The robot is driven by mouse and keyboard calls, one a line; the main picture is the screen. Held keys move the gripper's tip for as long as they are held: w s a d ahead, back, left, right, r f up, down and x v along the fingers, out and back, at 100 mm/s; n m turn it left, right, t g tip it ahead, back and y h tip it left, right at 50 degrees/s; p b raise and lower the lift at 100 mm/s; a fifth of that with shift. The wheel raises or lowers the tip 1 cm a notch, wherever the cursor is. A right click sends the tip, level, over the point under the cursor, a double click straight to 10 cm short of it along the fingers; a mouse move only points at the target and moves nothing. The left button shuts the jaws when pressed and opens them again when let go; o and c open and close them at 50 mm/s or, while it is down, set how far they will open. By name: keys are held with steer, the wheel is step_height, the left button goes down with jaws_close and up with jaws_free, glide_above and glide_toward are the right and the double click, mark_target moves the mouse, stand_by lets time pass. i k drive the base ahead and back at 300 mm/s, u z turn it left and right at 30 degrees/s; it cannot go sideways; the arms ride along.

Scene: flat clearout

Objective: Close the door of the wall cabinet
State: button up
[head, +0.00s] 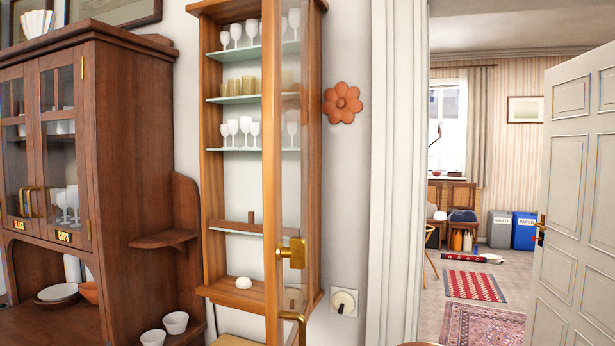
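The wall cabinet (213,170) is a tall, narrow wooden case on the wall, in the middle of the head view. Its glazed door (271,150) stands open. The door sticks out towards me, seen nearly edge-on, and seems to hang from the cabinet's right side. A brass latch or knob (293,253) is on the door's near stile. The door's bottom end is out of view. My gripper is not in view.
White glasses (245,125) and tan cups stand on the cabinet's glass shelves; a white rounded thing (244,283) lies at its bottom. A dark wooden cupboard (135,130) stands left, with white cups (175,322) beside it. An open doorway is right, with a white door (575,200).

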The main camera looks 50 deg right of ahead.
mark_target(272, 113)
steer(key=k, duration=1.15)
steer(key=z, duration=0.65)
steer(key=i, duration=1)
steer(key=z, duration=1.45)
steer(key=k, duration=0.7)
steer(key=u, duration=1.65)
